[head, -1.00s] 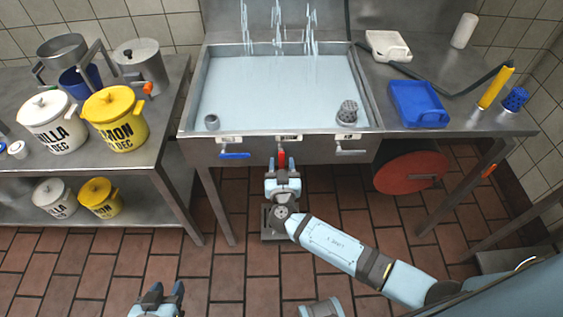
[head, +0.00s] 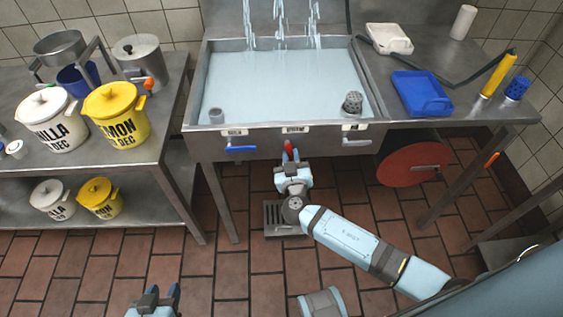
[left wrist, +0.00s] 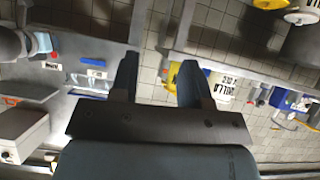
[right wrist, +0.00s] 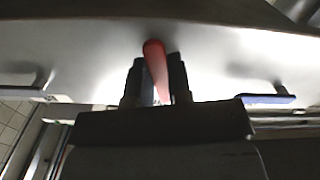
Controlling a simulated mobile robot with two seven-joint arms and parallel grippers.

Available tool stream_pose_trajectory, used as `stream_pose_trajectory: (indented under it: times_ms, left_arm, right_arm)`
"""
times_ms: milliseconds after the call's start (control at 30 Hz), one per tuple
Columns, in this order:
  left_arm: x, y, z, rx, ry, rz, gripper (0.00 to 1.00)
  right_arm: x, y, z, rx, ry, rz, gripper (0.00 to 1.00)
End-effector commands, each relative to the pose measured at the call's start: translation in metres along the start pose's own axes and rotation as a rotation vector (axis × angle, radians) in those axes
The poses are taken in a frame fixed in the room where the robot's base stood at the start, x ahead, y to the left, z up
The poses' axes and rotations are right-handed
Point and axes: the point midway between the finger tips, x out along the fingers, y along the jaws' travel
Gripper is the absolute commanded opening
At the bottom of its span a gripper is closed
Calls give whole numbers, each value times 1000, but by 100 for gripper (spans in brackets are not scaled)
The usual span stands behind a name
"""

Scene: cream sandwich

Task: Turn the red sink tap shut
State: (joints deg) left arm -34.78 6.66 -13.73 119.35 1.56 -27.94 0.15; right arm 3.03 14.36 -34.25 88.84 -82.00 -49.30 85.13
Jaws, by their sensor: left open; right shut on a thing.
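The red sink tap (head: 289,148) is the middle lever on the front of the steel sink (head: 283,82). Its lower part is hidden by my right gripper (head: 291,160), which is shut on it from below. In the right wrist view the red lever (right wrist: 156,68) sits between the two fingers (right wrist: 157,85). Three water streams (head: 281,22) fall into the full basin. My left gripper (head: 160,292) is open and empty at the bottom of the head view, well away from the sink. Its open fingers also show in the left wrist view (left wrist: 160,80).
A blue lever (head: 241,149) is left of the red tap, and a grey lever (head: 357,142) is right of it. A red round hose reel (head: 410,172) hangs under the right counter. A floor drain (head: 276,216) lies below. Pots stand on the left table (head: 150,168).

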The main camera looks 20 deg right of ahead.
Motion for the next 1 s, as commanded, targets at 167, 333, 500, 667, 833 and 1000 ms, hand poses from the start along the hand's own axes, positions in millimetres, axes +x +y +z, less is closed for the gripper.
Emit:
stream_pose_trajectory:
  times_ms: [167,333,500,667,833,1000]
  left_arm:
    - [3,-2,3,17,14,1,43]
    - [4,-2,4,29,19,3,43]
    - [4,-1,5,30,20,4,43]
    - [3,-1,3,29,23,4,43]
    - [1,0,0,26,23,4,43]
    - [0,0,0,20,17,5,43]
  right_arm:
    - [4,14,2,-162,4,2,0]
    - [4,21,0,-322,4,2,0]
    - [4,28,-5,-484,4,4,0]
    - [4,33,-8,-637,4,3,0]
    - [4,38,-14,-798,4,4,0]
    - [5,42,-20,-956,4,5,0]
